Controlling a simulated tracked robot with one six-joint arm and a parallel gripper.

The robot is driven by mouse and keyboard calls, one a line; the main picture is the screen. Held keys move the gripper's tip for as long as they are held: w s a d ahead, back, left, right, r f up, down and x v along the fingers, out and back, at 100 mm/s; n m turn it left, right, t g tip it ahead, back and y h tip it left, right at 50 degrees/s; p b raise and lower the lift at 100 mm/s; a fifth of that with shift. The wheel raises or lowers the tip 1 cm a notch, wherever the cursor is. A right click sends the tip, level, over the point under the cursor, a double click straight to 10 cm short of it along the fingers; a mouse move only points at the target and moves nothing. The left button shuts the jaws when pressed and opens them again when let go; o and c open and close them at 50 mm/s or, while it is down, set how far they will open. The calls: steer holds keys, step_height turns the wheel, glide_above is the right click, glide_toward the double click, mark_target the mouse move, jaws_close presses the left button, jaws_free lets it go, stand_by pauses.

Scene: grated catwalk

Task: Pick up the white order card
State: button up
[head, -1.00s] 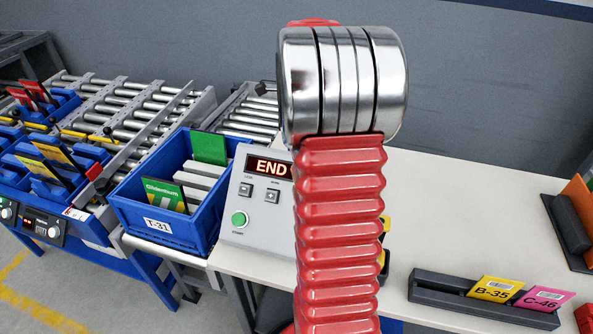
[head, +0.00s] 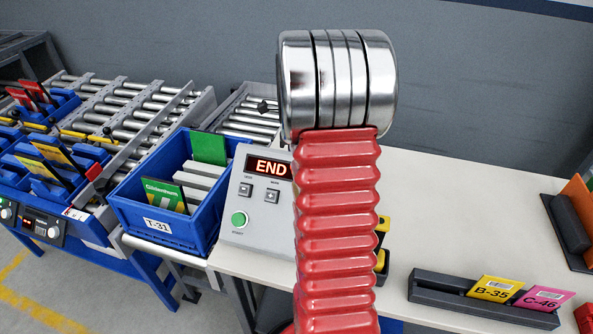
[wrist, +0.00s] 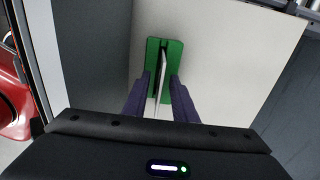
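In the wrist view, the white order card (wrist: 163,62) shows nearly edge-on as a thin upright strip. It stands in a green holder (wrist: 178,50) on the pale tabletop. My gripper (wrist: 160,78) has its two dark purple fingers apart, one on each side of the card. A gap shows between the card and the fingers, so the gripper looks open. In the head view, my red arm hides the gripper, the white card and the green holder.
On the pale table (head: 450,220), a dark rack holds a yellow card (head: 495,289) and a pink card (head: 543,298). A control box (head: 250,195) reading END stands left of my arm, beside a blue bin (head: 165,215). Roller conveyors (head: 130,110) lie behind.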

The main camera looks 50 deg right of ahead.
jaws_close()
stand_by(0.3)
steer(key=shift+r, duration=0.15)
stand_by(0.3)
step_height(320, 180, up, 10)
steer(key=shift+f, duration=0.15)
stand_by(0.3)
stand_by(0.5)
